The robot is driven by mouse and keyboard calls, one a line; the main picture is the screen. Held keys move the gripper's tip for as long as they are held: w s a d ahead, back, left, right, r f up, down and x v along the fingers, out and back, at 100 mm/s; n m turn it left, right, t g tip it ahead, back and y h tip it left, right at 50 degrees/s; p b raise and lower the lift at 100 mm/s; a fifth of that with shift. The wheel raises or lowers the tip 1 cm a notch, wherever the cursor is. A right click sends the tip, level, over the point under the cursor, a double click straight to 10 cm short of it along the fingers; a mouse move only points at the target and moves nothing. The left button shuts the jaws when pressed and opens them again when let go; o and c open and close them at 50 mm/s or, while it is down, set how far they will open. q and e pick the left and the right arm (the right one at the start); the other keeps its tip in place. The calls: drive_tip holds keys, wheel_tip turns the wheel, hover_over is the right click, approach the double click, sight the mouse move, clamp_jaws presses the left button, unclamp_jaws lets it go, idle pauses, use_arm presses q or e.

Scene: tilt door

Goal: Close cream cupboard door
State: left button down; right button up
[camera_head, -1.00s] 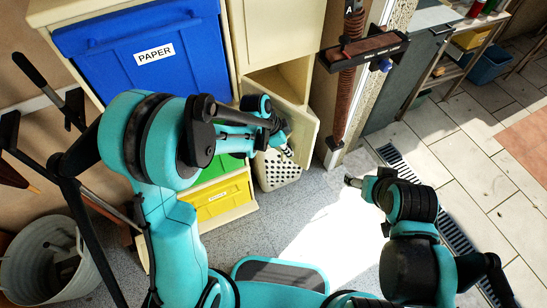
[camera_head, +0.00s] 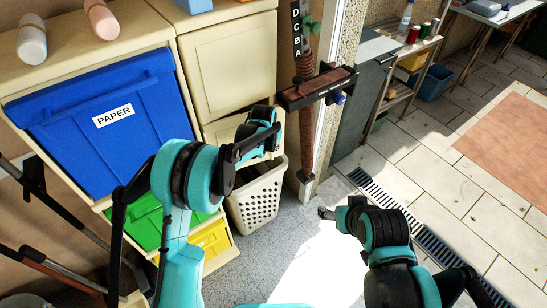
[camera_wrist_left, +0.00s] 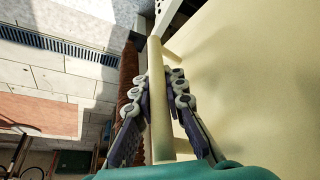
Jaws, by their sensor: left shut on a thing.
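The cream cupboard door (camera_head: 222,131) is the lower panel under a larger cream door, partly hidden behind my left arm in the head view. It looks close to the cupboard front, but I cannot tell whether it is fully shut. In the left wrist view its smooth cream face (camera_wrist_left: 255,75) fills the right side. My left gripper (camera_wrist_left: 159,85) is shut on the door's cream bar handle (camera_wrist_left: 160,135), with fingers on both sides of it. My right gripper (camera_head: 326,213) is low over the floor, away from the door; its fingers are too small to read.
A white perforated basket (camera_head: 258,196) stands on the floor below the door. A blue PAPER bin (camera_head: 110,125) with green and yellow bins under it is to the left. The floor at right is open.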

use_arm(q)
drive_tip(key=w, duration=0.1)
drive_tip(key=w+a+n, duration=0.1)
drive_tip(key=w, duration=0.1)
drive_tip(key=w+n+y, duration=0.1)
drive_tip(key=shift+w+a, duration=0.3)
drive_tip(key=shift+w, duration=0.1)
drive_tip(key=c, duration=1.8)
unclamp_jaws()
drive_tip(key=s+r, duration=0.2)
drive_tip(key=s, duration=0.5)
drive_tip(key=s+a+r, duration=0.1)
drive_tip(key=s+r, duration=0.1)
drive_tip(key=s, duration=0.5)
drive_tip(key=shift+r, duration=0.25)
drive_tip(key=shift+a, duration=0.1)
drive_tip(key=s+a+r+n+t, duration=0.1)
drive_tip(key=s+a+r, duration=0.9)
drive_tip(key=s+r, duration=0.25)
drive_tip(key=s+a+t, duration=0.1)
drive_tip(key=s+a, duration=0.2)
drive_tip(key=s, duration=0.4)
drive_tip(key=s+a+f, duration=0.1)
drive_tip(key=s+a, duration=0.2)
drive_tip(key=s, duration=0.4)
drive_tip(key=shift+f+t, duration=0.2)
drive_tip(key=shift+t, duration=0.2)
